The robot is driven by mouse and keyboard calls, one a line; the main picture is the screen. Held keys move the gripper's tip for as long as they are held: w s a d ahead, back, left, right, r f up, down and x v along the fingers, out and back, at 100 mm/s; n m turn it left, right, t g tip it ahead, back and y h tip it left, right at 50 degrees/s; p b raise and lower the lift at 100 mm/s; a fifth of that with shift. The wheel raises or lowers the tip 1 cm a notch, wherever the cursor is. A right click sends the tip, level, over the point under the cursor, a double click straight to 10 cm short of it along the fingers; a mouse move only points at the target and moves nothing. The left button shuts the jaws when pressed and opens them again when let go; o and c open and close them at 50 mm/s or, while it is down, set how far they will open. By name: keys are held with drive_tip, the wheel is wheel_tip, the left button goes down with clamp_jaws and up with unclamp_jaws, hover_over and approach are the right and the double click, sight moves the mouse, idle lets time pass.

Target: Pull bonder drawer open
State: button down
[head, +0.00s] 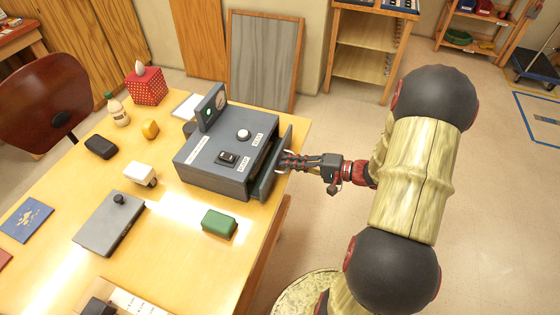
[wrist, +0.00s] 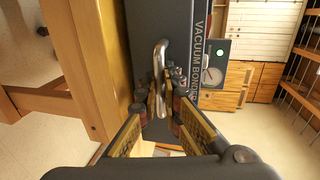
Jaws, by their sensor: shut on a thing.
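The bonder (head: 215,160) is a dark grey box with a knob, a switch and a small upright panel, near the table's right edge. Its drawer (head: 264,182) stands partly out of the right side, with a dark gap showing behind its front. My gripper (head: 284,161) is at the drawer front from the right, shut on the handle. In the wrist view the metal handle (wrist: 161,52) is a curved bar on the dark drawer front, and my gripper (wrist: 161,98) closes around its lower part. The fingers hide part of the handle.
The wooden table (head: 175,265) also bears a green block (head: 219,223), a grey plate with a knob (head: 108,222), a white block (head: 140,174) and a red dotted box (head: 146,86). The floor right of the table is clear around my arm.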

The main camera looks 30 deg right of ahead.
drive_tip(key=f+v, duration=0.3)
drive_tip(key=v, duration=1.2)
drive_tip(key=shift+s+d+f, duration=0.2)
drive_tip(key=shift+s+d, duration=0.15)
drive_tip(key=shift+s, duration=0.2)
drive_tip(key=c, duration=2.2)
unclamp_jaws()
drive_tip(key=shift+c, duration=0.2)
drive_tip(key=shift+r, duration=0.1)
drive_tip(key=v, duration=1.2)
